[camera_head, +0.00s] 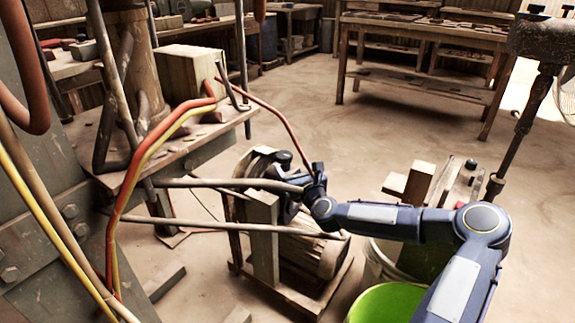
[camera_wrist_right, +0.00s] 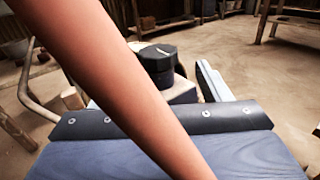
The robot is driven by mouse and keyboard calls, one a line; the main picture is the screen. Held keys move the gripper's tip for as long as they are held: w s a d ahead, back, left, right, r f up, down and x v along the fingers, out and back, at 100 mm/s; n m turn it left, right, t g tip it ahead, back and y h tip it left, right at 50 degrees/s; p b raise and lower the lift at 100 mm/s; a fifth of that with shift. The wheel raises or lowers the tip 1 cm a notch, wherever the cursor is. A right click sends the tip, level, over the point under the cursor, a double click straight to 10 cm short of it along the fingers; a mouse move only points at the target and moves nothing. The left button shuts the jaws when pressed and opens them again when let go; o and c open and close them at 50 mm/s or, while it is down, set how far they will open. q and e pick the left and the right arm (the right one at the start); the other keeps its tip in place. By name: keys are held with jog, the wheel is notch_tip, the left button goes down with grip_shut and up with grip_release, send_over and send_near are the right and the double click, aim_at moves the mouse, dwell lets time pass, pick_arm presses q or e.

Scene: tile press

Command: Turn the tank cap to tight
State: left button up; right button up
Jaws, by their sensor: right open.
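The tank cap (camera_wrist_right: 158,58) is a dark, many-sided cap in the right wrist view, on top of a pale block-like tank part. In the head view a small dark knob (camera_head: 284,157), likely this cap, shows just above my right gripper (camera_head: 285,198). The gripper is open. In the wrist view one pale-edged finger (camera_wrist_right: 213,82) stands to the right of the cap, apart from it in the picture. The other finger is mostly hidden by an orange hose. Whether the cap lies between the fingers is hard to tell. My left gripper is not in view.
The orange hose (camera_wrist_right: 125,75) crosses close before the wrist camera. Grey pipes (camera_head: 230,184) run past the gripper in the head view. A motor-like machine (camera_head: 318,250) stands below. A green bucket (camera_head: 385,303) is at lower right. The floor behind is open up to a workbench (camera_head: 420,78).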

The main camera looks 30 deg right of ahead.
aim_at(287, 161)
jog(key=w+b, duration=0.1)
jog(key=w, duration=0.6)
jog(key=shift+w+d+b, duration=0.1)
jog(key=shift+w+b, duration=0.1)
jog(key=shift+b, duration=0.2)
jog(key=c, duration=1)
